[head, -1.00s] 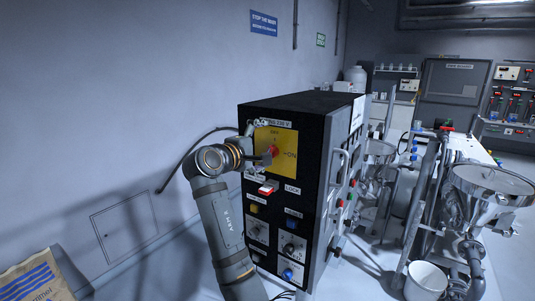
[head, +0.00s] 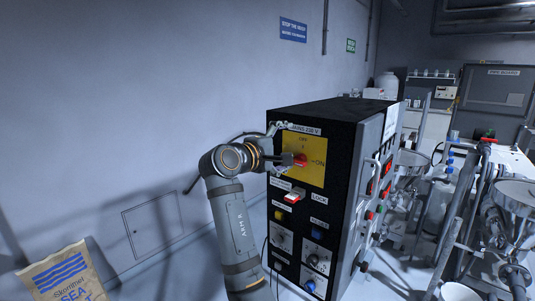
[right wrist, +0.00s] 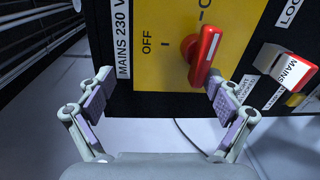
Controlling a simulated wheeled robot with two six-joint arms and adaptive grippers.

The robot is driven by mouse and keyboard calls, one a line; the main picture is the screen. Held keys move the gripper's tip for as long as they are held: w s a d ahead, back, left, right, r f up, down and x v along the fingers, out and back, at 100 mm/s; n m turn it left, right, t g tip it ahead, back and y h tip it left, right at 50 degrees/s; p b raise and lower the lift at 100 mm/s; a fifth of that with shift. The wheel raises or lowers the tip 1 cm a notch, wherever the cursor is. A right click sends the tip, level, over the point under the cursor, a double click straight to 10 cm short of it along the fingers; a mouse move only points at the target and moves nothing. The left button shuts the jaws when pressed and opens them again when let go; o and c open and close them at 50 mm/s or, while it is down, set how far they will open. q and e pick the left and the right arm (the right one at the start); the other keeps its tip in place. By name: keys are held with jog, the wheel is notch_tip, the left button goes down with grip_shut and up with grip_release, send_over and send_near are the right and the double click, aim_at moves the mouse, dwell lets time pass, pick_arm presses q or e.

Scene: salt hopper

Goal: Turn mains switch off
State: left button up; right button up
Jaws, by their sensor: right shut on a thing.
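The mains switch is a red handle (head: 300,160) on a yellow plate (head: 316,174) on the black front of the salt hopper's control box. OFF is marked above it and ON to its right. The handle lies roughly sideways, in line with ON. The right wrist view shows the red handle (right wrist: 200,56) between my right gripper's fingers, close to the right-hand one. My right gripper (head: 281,146) is at the plate, shut on the handle, though its fingers (right wrist: 164,100) look wide apart. My left gripper is out of view.
A red-and-white LOCK switch (head: 294,196) sits just below the plate. Yellow and blue buttons and knobs are lower on the control box (head: 335,115). Steel hoppers (head: 514,200) stand to the right.

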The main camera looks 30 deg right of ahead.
pick_arm(q)
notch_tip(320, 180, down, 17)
jog(key=b, duration=1.7)
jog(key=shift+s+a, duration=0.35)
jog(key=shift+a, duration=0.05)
pick_arm(e)
jog(key=v, duration=1.1)
jog(key=shift+s+r, duration=0.45)
jog(key=shift+d, duration=0.1)
